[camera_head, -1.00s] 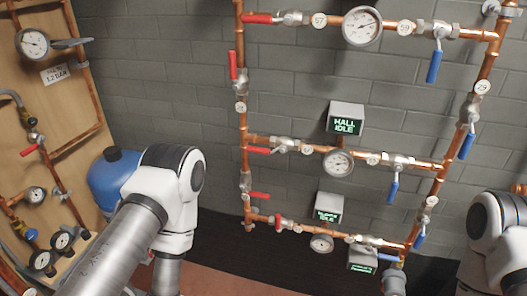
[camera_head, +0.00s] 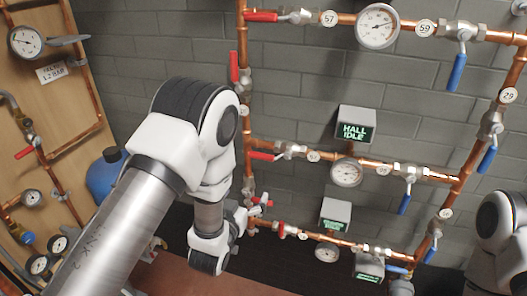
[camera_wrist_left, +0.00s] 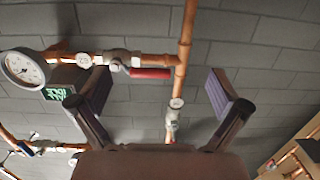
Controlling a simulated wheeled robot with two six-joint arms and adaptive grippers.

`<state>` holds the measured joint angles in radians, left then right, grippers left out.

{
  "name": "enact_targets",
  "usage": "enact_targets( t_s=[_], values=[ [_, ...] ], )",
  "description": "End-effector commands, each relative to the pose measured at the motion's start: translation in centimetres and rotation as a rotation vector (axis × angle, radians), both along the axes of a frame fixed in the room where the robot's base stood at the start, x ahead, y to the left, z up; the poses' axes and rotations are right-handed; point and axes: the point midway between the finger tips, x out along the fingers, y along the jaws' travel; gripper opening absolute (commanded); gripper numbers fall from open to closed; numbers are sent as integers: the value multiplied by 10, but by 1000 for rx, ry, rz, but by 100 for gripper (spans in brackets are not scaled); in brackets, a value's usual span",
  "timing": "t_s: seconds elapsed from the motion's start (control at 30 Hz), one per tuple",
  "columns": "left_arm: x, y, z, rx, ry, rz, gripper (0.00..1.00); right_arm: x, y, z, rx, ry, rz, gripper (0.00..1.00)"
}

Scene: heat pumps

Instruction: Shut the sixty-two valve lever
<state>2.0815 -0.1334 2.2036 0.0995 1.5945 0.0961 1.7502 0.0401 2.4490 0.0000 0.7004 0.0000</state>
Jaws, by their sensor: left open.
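No tag that I can read says sixty-two. Several valves with red or blue levers sit on a copper pipe frame (camera_head: 340,158). The middle row has a red lever (camera_head: 262,156) at its left end, lying along the pipe; it also shows in the left wrist view (camera_wrist_left: 150,73), where the picture is upside down. A round tag (camera_wrist_left: 85,60) beside that valve is not legible. My right gripper is not visible.
Readable tags show 57 (camera_head: 329,18), 59 (camera_head: 425,28) and 29 (camera_head: 509,95). A HALL IDLE display (camera_head: 355,125) stands above the middle row gauge (camera_head: 346,172). A wooden board (camera_head: 62,110) with gauges and a blue tank (camera_head: 103,175) are at the left.

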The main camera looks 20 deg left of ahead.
Motion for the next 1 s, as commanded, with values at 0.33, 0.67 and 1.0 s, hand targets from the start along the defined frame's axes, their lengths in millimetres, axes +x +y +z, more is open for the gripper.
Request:
enact_targets(
  t_s=[0.33, 0.67, 1.0],
  values=[
    [44, -13, 59, 14, -102, -25, 100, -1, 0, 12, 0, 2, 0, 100],
    [93, -14, 55, 15, -98, -25, 100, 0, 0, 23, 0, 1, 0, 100],
    [94, -14, 54, 17, -96, -25, 61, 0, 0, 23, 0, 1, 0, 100]
  ],
)
